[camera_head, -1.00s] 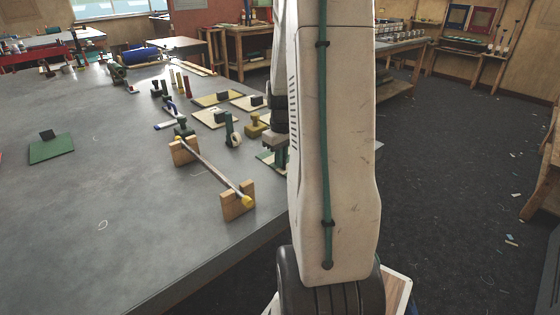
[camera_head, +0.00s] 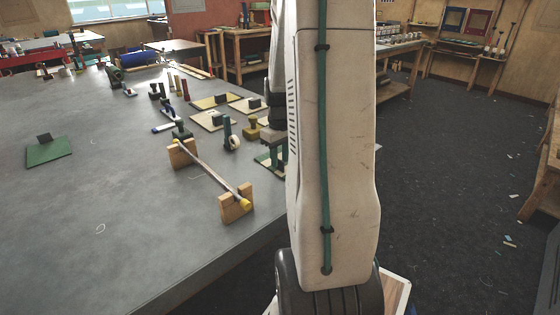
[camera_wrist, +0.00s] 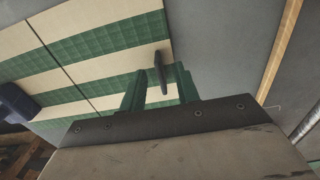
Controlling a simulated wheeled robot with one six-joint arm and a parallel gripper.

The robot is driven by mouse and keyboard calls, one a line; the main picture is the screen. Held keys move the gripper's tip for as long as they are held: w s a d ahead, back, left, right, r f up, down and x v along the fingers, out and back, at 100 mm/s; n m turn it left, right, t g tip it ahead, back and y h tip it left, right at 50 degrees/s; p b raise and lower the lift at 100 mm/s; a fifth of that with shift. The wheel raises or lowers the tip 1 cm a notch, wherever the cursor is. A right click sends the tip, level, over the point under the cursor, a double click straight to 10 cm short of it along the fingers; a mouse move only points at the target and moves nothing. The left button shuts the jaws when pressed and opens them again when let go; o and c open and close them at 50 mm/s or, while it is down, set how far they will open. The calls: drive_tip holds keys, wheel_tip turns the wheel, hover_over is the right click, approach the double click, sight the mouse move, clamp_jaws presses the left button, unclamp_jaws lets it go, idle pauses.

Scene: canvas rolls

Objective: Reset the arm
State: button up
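My arm stands upright in the middle of the head view and hides much of my gripper. In the wrist view my gripper (camera_wrist: 158,72) shows two green fingers spread apart. A slim dark upright handle (camera_wrist: 160,75) shows between them, with gaps on both sides; I see no finger closed on it. Under it is a board with green and cream stripes (camera_wrist: 95,70). In the head view a green and cream board (camera_head: 264,161) shows partly beside my arm, near the table's right edge.
On the grey table (camera_head: 110,220) a rod (camera_head: 212,173) lies across two wooden stands. The table's near left is clear; open dark floor (camera_head: 450,170) lies right.

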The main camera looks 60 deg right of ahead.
wheel_tip(320, 180, up, 6)
drive_tip(key=shift+r, duration=0.1)
drive_tip(key=s+a+r+n, duration=0.1)
drive_tip(key=s+a+r, duration=0.2)
drive_tip(key=a, duration=0.8)
drive_tip(key=s+a+r+n+t, duration=0.1)
drive_tip(key=s+a+r, duration=0.2)
drive_tip(key=a, duration=0.9)
drive_tip(key=s+a+r, duration=0.3)
drive_tip(key=s+a, duration=0.4)
drive_tip(key=a, duration=0.5)
drive_tip(key=shift+a+r+n, duration=0.2)
drive_tip(key=shift+r+n, duration=0.15)
drive_tip(key=shift+n, duration=0.05)
